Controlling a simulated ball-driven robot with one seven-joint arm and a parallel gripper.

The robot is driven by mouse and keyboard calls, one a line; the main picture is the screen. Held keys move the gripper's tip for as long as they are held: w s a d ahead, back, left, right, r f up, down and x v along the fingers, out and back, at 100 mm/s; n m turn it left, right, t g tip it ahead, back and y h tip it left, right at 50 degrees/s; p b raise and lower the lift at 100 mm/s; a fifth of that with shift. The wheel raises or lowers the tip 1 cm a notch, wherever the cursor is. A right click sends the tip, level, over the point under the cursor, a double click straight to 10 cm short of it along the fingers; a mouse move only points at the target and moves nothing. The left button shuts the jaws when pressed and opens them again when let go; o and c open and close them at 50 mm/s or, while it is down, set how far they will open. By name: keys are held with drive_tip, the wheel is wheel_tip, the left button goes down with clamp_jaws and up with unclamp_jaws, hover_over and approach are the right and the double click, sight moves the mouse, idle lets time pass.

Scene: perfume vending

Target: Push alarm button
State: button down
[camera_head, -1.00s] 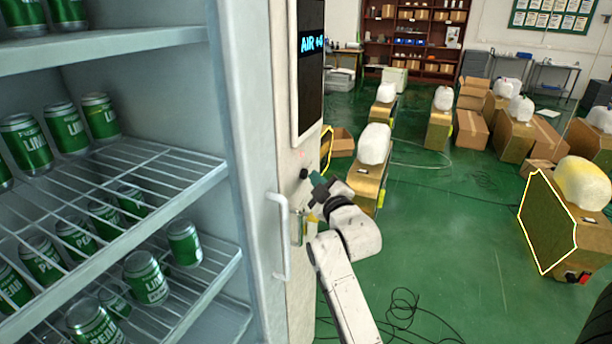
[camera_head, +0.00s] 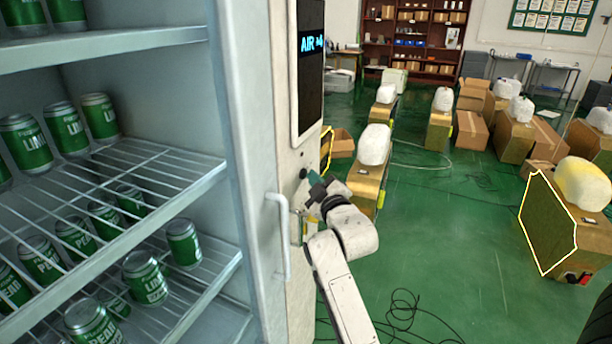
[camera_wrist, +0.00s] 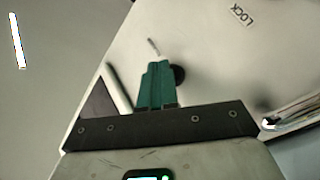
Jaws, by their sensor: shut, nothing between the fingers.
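A small dark round knob (camera_head: 303,173) sticks out of the pale front panel below the dark screen; I cannot tell whether it is the alarm button. My gripper (camera_head: 314,183) is right beside it at the panel, with its fingers pointing at the panel. In the wrist view, the green fingers of my gripper (camera_wrist: 157,66) are together and hold nothing. A dark round part (camera_wrist: 179,74) shows just right of the fingertips and is partly hidden by them. I cannot tell whether the fingers touch it.
A white vertical door handle (camera_head: 281,236) stands out left of my gripper. The open shelves (camera_head: 180,160) hold green cans. A dark screen (camera_head: 311,70) is above. Boxes with white jugs (camera_head: 374,145) stand at right. A cable (camera_head: 405,312) lies on the green floor.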

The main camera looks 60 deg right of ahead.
idle(0.5)
drive_tip(key=shift+s+p, duration=0.65)
drive_tip(key=shift+s, duration=0.1)
drive_tip(key=s+p, duration=0.3)
drive_tip(key=s, duration=0.2)
drive_tip(key=shift+d, duration=0.2)
idle(0.8)
